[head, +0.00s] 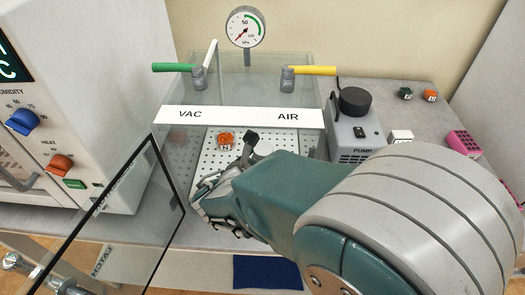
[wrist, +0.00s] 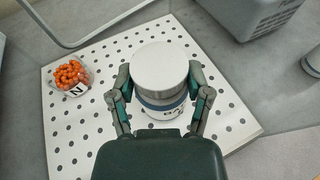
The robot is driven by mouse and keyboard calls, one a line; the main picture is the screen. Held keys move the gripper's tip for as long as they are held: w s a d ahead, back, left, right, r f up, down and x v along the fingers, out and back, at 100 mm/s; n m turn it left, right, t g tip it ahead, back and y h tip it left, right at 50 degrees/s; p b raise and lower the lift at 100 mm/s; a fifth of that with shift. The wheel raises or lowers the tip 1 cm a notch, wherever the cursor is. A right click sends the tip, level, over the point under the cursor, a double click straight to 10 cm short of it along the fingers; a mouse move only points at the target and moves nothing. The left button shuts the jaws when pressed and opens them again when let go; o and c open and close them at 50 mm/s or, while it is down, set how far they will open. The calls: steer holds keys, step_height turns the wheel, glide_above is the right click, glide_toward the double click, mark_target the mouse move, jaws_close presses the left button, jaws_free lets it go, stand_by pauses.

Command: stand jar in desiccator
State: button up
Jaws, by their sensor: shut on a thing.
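The jar (wrist: 160,78) has a wide pale grey lid and a blue band with lettering below it. It is upright over the perforated white plate (wrist: 85,150) of the desiccator. My gripper (wrist: 160,82) is shut on the jar, one finger on each side; whether the base touches the plate I cannot tell. In the head view my gripper (head: 242,160) reaches into the clear desiccator box (head: 285,65), and my arm hides most of the jar. The desiccator's glass door (head: 120,225) stands open at the left.
A small clear dish of orange beads marked N (wrist: 70,75) stands on the plate, left of the jar. The box has a green VAC lever (head: 172,67), a yellow AIR lever (head: 312,70) and a gauge (head: 245,27). A pump (head: 353,125) stands at its right.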

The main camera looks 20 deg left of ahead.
steer(key=shift+f, duration=0.1)
steer(key=o, duration=1.3)
steer(key=shift+s+r, duration=0.2)
steer(key=shift+s, duration=0.1)
steer(key=v, duration=1.1)
steer(key=shift+s, duration=0.25)
